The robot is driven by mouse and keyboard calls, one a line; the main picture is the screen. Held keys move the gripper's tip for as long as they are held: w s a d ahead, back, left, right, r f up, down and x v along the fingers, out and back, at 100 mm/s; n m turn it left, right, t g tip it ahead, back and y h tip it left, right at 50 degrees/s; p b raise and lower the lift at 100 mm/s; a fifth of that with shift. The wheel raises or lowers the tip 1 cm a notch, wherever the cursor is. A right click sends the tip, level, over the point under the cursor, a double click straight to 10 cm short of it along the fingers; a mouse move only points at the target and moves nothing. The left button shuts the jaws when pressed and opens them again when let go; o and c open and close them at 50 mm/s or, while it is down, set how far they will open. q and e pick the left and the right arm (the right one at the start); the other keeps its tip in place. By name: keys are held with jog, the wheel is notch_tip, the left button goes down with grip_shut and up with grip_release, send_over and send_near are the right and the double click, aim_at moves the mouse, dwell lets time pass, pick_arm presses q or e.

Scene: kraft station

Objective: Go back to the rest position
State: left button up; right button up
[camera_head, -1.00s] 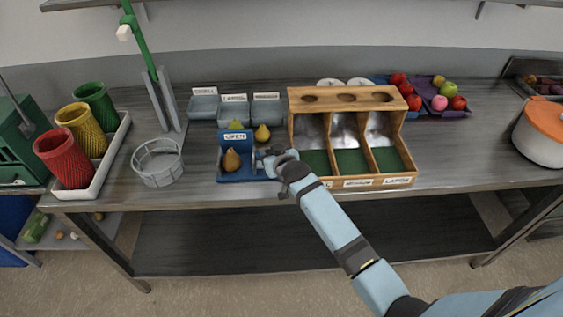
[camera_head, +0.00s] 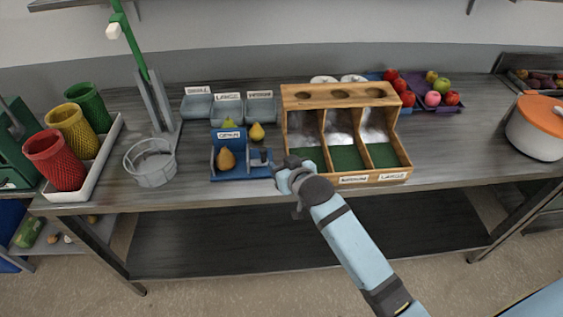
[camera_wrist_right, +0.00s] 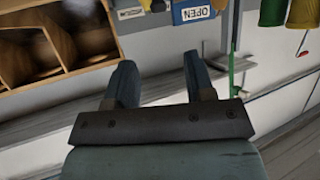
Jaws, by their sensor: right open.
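My right gripper (camera_head: 284,178) is at the table's front edge, between the blue tray and the wooden box in the head view. In the right wrist view its two fingers (camera_wrist_right: 158,82) stand apart with nothing between them. The blue tray (camera_head: 240,175) carries an "OPEN" label, and a brown pear (camera_head: 226,159) sits in its left part. My left gripper does not show.
The wooden box (camera_head: 340,97) has three green-floored compartments. Grey labelled bins (camera_head: 227,113) and a yellow pear (camera_head: 257,132) lie behind the blue tray. A round wire basket (camera_head: 150,165) and a green post (camera_head: 135,50) stand left. An orange-lidded pot (camera_head: 540,130) stands right.

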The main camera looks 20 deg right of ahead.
jog(key=s+f, duration=0.5)
jog(key=s, duration=0.3)
jog(key=s+f+n+g+y, duration=0.1)
jog(key=s+f, duration=0.4)
jog(key=s, duration=0.4)
jog(key=s+a+f+g, duration=0.1)
jog(key=s+f, duration=0.4)
jog(key=s, duration=0.4)
jog(key=shift+s+n+y, duration=0.25)
jog(key=shift+n+y, duration=0.15)
